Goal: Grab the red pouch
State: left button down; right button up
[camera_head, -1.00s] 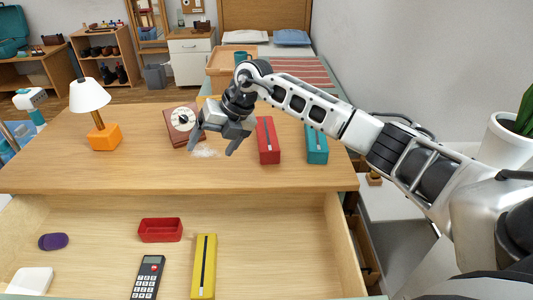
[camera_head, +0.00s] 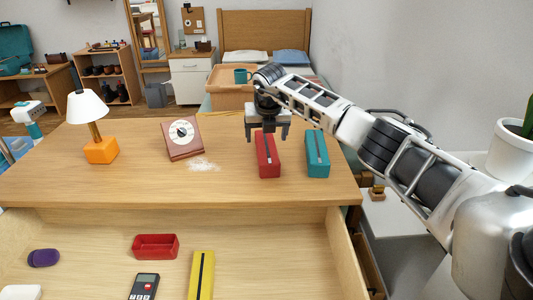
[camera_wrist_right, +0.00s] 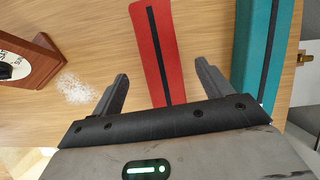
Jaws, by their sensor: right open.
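The red pouch (camera_head: 267,160) is a long box shape with a dark zip strip, lying on the desk top. My right gripper (camera_head: 267,138) is open above its far end, fingers pointing down. In the right wrist view the red pouch (camera_wrist_right: 157,50) lies between the two open fingers (camera_wrist_right: 162,88), with nothing held. The near part of the pouch in that view is hidden by the gripper body. My left gripper is not seen, though a white and teal piece shows at the left edge of the head view.
A teal pouch (camera_head: 317,155) lies just right of the red one. A brown dial clock (camera_head: 183,150) and white powder (camera_head: 203,164) are to the left, with an orange lamp (camera_head: 101,150) farther left. The open drawer (camera_head: 95,272) holds a yellow pouch (camera_head: 201,274) and a red tray (camera_head: 155,257).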

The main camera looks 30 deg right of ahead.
aim_at(266, 146)
jog(key=x, duration=0.4)
jog(key=shift+s+a+f, duration=0.15)
jog(key=shift+s+f, duration=0.2)
jog(key=shift+w+f, duration=0.15)
jog(key=shift+f, duration=0.25)
jog(key=c, duration=1.1)
